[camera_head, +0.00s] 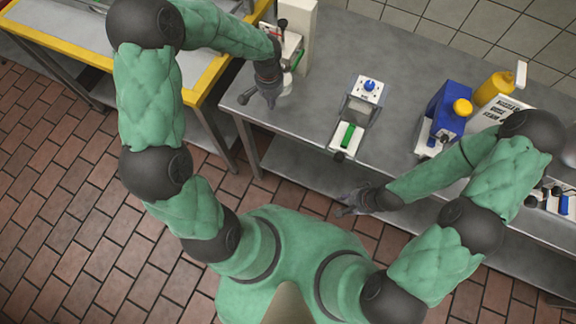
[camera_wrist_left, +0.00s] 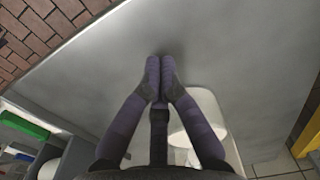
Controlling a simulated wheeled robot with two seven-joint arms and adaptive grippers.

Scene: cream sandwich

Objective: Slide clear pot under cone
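My left gripper (camera_head: 270,100) is over the left end of the steel table, in front of the white dispenser machine (camera_head: 300,25). In the left wrist view its fingertips (camera_wrist_left: 160,72) meet with nothing visible between them. A see-through pale shape, probably the clear pot (camera_head: 287,84), is right beside the gripper. In the left wrist view a clear-walled container (camera_wrist_left: 212,103) with a whitish round part lies behind the fingers, partly hidden by them. I cannot make out the cone clearly. My right gripper (camera_head: 352,202) is empty near the table's front edge; its finger opening is too small to tell.
A white device with a blue knob (camera_head: 369,86) and green bar (camera_head: 348,135) stands mid-table. A blue machine (camera_head: 448,108) and a yellow bottle (camera_head: 493,88) stand to the right. A yellow-edged table (camera_head: 215,75) adjoins at left. Steel between the dispenser and mid-table device is clear.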

